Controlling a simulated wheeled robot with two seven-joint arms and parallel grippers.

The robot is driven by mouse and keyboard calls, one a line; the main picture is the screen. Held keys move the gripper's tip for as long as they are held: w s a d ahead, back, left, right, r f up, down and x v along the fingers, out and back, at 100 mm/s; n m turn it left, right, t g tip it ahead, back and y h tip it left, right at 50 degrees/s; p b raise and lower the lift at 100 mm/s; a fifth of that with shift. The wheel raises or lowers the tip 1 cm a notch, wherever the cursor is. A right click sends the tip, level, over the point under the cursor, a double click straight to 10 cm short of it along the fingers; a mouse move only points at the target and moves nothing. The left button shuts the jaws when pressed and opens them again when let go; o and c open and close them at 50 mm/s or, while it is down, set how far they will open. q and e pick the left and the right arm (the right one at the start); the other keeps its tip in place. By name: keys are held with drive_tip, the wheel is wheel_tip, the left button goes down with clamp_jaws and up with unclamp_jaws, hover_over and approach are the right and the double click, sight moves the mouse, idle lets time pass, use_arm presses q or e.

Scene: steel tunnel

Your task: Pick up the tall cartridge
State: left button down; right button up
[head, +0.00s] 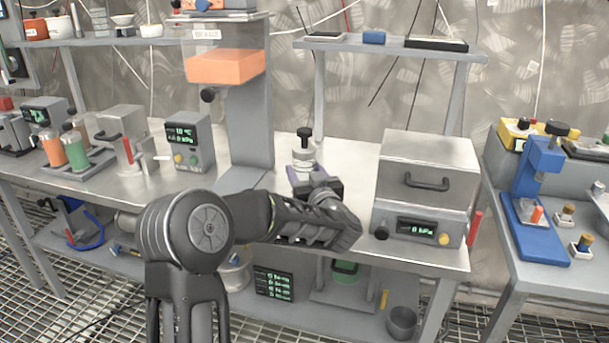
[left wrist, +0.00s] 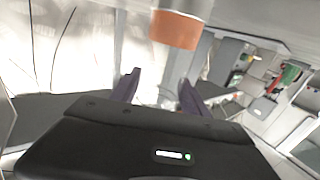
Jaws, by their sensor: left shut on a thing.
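My left gripper (head: 301,176) is over the front of the middle bench, left of the steel box oven. Its purple fingers are shut on a pale grey, upright cylinder with a black knob on top, which I take as the tall cartridge (head: 303,157). The cartridge's lower part is hidden behind the fingers and my arm, so I cannot tell whether it touches the bench. In the left wrist view the two fingers (left wrist: 158,92) show with a pale, blurred area between them. My right gripper is in neither view.
The steel oven (head: 427,170) stands close on the right. An orange-filled tank (head: 223,66) hangs on a grey column at the left. A shelf (head: 392,48) runs behind. Orange and green cylinders (head: 74,148) stand in a tray far left. A blue press (head: 538,180) is far right.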

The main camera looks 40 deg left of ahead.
sight(307, 137)
use_arm(q)
wheel_tip(307, 137, up, 10)
drive_tip(key=shift+r+p, duration=0.1)
drive_tip(key=shift+p, duration=0.85)
